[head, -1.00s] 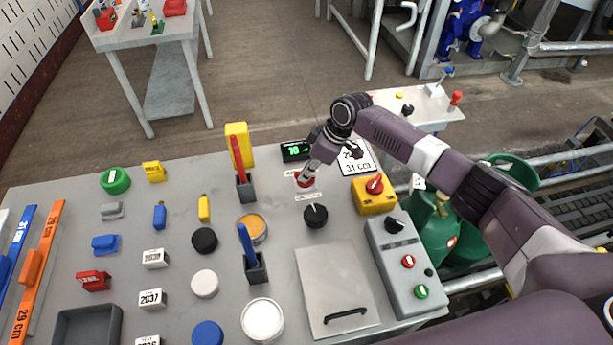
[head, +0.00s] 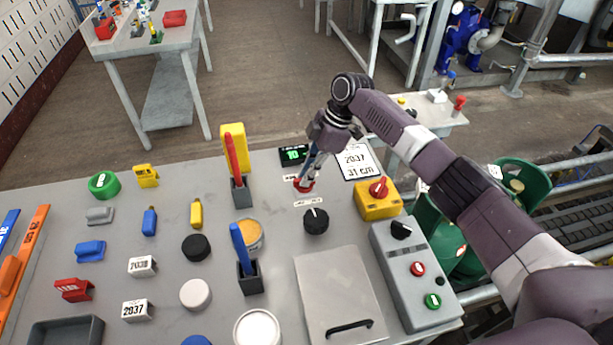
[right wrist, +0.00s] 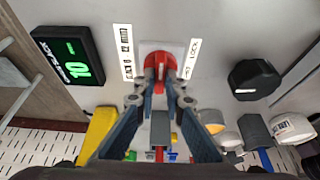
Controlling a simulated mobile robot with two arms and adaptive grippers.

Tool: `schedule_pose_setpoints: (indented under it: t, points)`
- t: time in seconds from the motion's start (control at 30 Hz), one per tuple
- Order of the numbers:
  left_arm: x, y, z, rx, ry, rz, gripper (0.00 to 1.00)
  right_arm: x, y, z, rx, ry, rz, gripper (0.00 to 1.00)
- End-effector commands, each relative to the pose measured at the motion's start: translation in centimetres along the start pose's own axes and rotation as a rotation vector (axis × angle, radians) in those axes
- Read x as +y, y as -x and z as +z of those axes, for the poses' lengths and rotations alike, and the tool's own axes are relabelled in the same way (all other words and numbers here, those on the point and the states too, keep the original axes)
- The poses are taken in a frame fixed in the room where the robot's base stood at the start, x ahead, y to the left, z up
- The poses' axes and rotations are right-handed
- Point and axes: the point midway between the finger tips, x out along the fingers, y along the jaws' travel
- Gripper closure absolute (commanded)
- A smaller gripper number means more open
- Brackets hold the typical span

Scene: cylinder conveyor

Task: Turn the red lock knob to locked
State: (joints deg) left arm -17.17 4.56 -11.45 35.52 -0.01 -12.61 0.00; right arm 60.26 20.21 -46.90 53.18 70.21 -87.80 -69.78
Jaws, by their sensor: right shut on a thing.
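The red lock knob (head: 303,186) stands on the grey table just in front of the green-digit display. In the right wrist view the red knob (right wrist: 158,64) sits on a pale plate between two printed labels; the one at its right reads "LOCK" (right wrist: 191,58). My right gripper (head: 307,178) comes down on it from above. In the right wrist view the fingertips of the right gripper (right wrist: 160,82) are closed on the knob's two sides. A short pale mark shows on the knob between the fingers. My left gripper is in neither view.
A black knob (head: 316,221) stands in front of the red knob. A yellow box (head: 377,203) with another red knob and a grey control box (head: 413,275) stand further right.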

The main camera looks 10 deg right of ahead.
Motion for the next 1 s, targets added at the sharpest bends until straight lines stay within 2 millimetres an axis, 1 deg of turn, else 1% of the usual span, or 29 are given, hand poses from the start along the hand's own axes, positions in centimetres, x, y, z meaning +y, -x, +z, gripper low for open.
schedule_pose_setpoints:
  t: [0.33, 0.37, 0.5, 0.77, 0.83, 0.93, 1.0]
  points:
    - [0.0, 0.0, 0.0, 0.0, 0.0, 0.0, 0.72, 0.1, 0.2, 0.0, -0.001, 0.006, 0.003, 1.0]
    - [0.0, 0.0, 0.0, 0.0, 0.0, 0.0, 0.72, 0.1, 0.2, 0.0, -0.001, 0.006, 0.003, 0.88]
    - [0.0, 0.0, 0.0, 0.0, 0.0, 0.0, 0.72, 0.1, 0.1, 0.0, -0.001, 0.005, 0.002, 0.72]
    - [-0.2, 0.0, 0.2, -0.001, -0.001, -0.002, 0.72, 0.0, 0.1, 0.0, -0.001, 0.004, 0.001, 0.72]
    - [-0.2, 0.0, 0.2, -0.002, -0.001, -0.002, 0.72, 0.1, 0.4, 0.0, -0.001, 0.004, 0.001, 0.72]
    - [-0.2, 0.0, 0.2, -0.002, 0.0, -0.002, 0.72, 0.1, 1.4, 0.0, -0.001, 0.004, 0.003, 0.72]
    - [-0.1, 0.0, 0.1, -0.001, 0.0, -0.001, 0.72, 0.1, 2.7, 0.0, -0.001, 0.004, 0.004, 0.72]
